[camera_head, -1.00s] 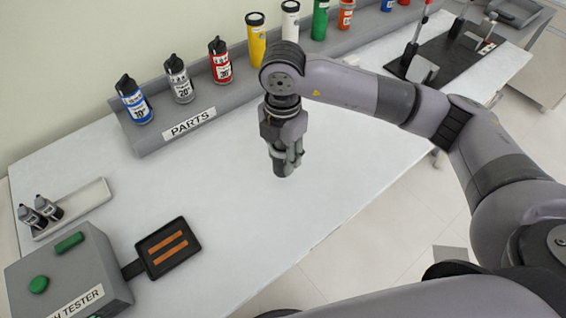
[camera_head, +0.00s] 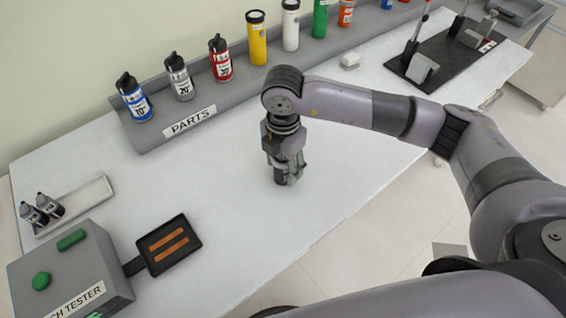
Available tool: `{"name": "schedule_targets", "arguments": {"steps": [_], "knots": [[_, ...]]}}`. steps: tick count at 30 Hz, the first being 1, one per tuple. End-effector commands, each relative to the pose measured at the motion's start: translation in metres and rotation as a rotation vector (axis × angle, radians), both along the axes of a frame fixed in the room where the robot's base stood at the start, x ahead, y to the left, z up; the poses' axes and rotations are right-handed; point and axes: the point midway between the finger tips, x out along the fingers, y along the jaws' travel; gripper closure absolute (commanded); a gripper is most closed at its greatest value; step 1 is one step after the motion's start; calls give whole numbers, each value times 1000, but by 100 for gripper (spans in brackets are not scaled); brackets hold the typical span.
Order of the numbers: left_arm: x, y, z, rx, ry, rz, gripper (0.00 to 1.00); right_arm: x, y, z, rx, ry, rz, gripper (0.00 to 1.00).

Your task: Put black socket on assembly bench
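My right gripper (camera_head: 284,174) points down over the middle of the white bench (camera_head: 225,195). Its fingers are closed around a small dark cylinder, which looks like the black socket (camera_head: 279,176). The fingers partly hide the socket. Its lower end is at or just above the bench top; I cannot tell whether it touches. My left gripper is not in view.
A grey PARTS rack (camera_head: 160,137) with several coloured bottles runs along the back. A grey tester box (camera_head: 70,268) with a black pad (camera_head: 168,245) and a small tray (camera_head: 90,200) are at left. A black fixture plate (camera_head: 440,62) is at far right. Bench around the gripper is clear.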

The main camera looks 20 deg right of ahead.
Motion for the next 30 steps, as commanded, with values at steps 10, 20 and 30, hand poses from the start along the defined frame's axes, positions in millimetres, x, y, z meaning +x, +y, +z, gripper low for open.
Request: {"name": "schedule_targets", "arguments": {"steps": [10,20,30], "knots": [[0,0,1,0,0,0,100,0,0,1,0,0,0,43],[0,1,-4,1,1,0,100,2,1,45,2,-6,1,43],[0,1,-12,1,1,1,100,1,0,109,1,-3,0,43]]}}
